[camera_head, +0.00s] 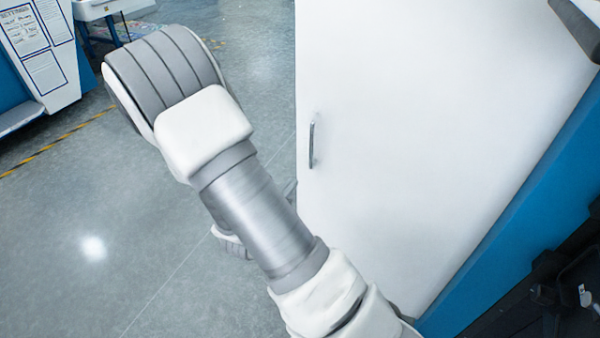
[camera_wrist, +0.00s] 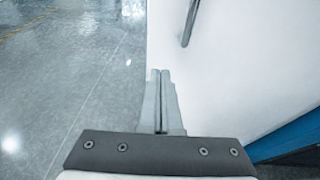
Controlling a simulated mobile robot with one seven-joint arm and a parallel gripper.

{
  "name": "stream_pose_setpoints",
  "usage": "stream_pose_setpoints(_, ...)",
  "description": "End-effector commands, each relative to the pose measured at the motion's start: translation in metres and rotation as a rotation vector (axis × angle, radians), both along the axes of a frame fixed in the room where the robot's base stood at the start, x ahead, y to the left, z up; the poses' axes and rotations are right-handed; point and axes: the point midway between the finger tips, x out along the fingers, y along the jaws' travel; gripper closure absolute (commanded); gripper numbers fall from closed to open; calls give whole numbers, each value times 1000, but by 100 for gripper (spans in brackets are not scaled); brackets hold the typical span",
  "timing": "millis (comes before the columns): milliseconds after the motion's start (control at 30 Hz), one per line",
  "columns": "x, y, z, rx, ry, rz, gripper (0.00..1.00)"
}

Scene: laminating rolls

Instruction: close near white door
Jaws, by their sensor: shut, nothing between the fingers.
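The near white door (camera_head: 420,130) fills the right half of the head view, a tall flat panel. Its free edge is on the left, and its right side runs along a blue frame (camera_head: 520,235). A slim grey metal handle (camera_head: 311,142) is upright near the free edge. In the wrist view my gripper (camera_wrist: 160,73) is shut and empty, its fingertips pointing at the door (camera_wrist: 250,70) close to its left edge, below the handle (camera_wrist: 190,24). I cannot tell whether the tips touch the door.
Open grey floor (camera_head: 90,220) lies left of the door, with a yellow and black tape line (camera_head: 60,143). A blue and white board with papers (camera_head: 40,50) stands at the upper left. Dark machine parts (camera_head: 560,300) are at the lower right.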

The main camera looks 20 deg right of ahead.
Motion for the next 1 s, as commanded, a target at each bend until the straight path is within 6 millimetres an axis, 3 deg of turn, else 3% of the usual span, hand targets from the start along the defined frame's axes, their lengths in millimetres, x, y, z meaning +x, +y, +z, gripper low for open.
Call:
stream_pose_setpoints(200,27,-31,-9,1,-1,-3,100)
stream_pose_setpoints(400,41,-46,-9,0,1,-2,100)
stream_pose_setpoints(1000,46,-50,-8,0,1,-5,100)
